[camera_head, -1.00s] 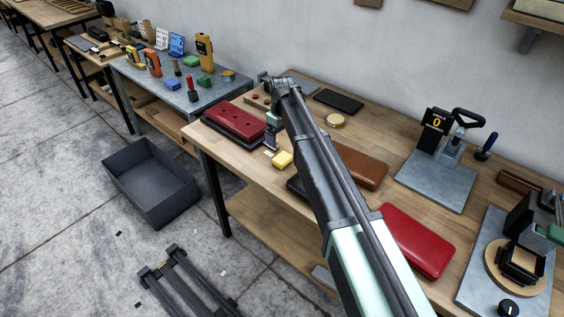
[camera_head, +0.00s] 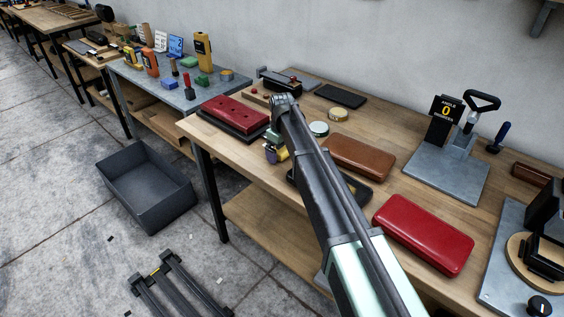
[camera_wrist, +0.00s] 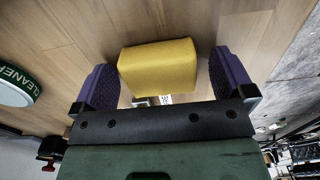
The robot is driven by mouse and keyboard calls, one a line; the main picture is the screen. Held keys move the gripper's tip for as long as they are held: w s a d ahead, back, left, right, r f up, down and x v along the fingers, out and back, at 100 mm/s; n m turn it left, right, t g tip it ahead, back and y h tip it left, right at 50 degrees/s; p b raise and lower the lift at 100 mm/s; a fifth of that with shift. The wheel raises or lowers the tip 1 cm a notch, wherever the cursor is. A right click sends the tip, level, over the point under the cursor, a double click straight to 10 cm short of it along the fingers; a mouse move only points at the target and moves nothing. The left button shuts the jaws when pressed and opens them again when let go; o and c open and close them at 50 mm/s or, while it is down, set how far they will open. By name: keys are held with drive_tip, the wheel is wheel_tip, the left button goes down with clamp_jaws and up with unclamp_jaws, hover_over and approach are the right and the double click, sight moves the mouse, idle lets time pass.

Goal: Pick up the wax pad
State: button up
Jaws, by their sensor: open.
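A yellow block (camera_head: 283,154), which looks like the wax pad, lies on the wooden workbench near its front edge, partly hidden by my arm. In the wrist view the yellow pad (camera_wrist: 158,66) sits between the two purple finger pads of my gripper (camera_wrist: 163,85). My gripper is open, with a gap at the right side of the pad; its left side is very close to the left finger. In the head view my gripper (camera_head: 271,153) is low over the bench beside the pad.
A round tin marked CLEANER (camera_wrist: 14,86) stands close to the left finger. A dark tray (camera_head: 357,189), a brown case (camera_head: 358,158), a red case (camera_head: 423,234) and a red block with holes (camera_head: 236,116) lie nearby. A grey bin (camera_head: 146,187) is on the floor.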

sight(282, 149)
drive_tip(key=c, duration=1)
drive_tip(key=shift+p, duration=0.3)
drive_tip(key=shift+c, duration=0.2)
drive_tip(key=shift+r, duration=0.1)
wheel_tip(282, 149, up, 20)
drive_tip(key=p, duration=2)
drive_tip(key=shift+o, duration=1.3)
drive_tip(key=shift+c, duration=0.5)
